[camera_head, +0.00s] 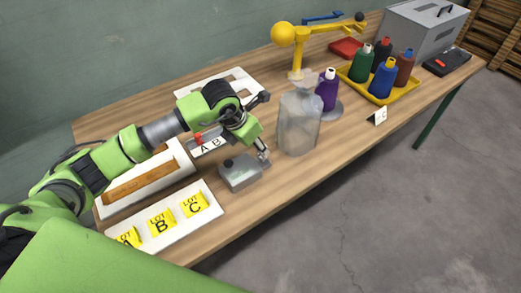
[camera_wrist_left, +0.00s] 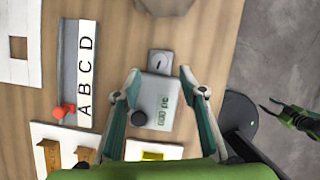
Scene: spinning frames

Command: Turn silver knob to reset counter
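The counter is a small grey box (camera_head: 240,176) near the table's front edge. In the left wrist view, the counter (camera_wrist_left: 158,104) shows a small display with digits too small to read surely, and a round dark knob (camera_wrist_left: 138,118). A small silver plate with a dark slot-like mark (camera_wrist_left: 160,63) sits at its far end; I cannot tell whether this is the silver knob. My left gripper (camera_wrist_left: 160,73) is open and empty, its fingers spread either side of the counter. It also shows in the head view (camera_head: 262,154). My right gripper (camera_wrist_left: 282,111) seems to show, small, at the right of the wrist view.
A translucent jug (camera_head: 299,122) stands close right of the left gripper. Lot cards (camera_head: 162,221) lie on a white board at the front left. A yellow tray (camera_head: 358,88) of bottles, a purple bottle (camera_head: 327,90) and a yellow stand (camera_head: 298,55) are farther back.

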